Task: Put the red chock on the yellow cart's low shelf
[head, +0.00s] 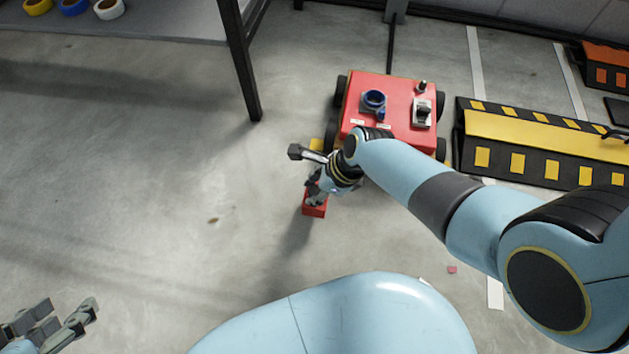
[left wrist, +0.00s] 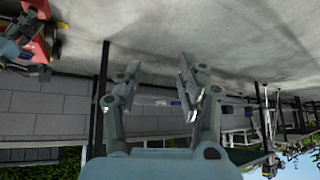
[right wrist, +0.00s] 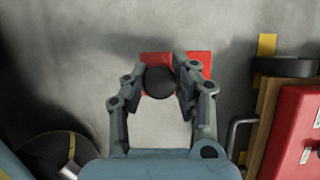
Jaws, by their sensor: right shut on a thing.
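The red chock (head: 315,210) is a small red block below my right gripper (head: 316,193) in the head view. In the right wrist view the chock (right wrist: 200,62) shows a round black knob (right wrist: 159,82), and my right gripper's fingers are shut on the knob. Whether the chock touches the floor is hard to tell. My left gripper (left wrist: 155,95) is open and empty, and it shows at the bottom left in the head view (head: 66,318). I see no plainly yellow cart; a red-topped wheeled cart (head: 392,92) stands just beyond the right gripper.
The cart bears a blue ring part (head: 373,101) and a grey switch-like part (head: 422,112). A black and yellow ramp (head: 540,142) lies right of it. A table leg (head: 240,62) stands at the upper left. The floor left of the chock is clear.

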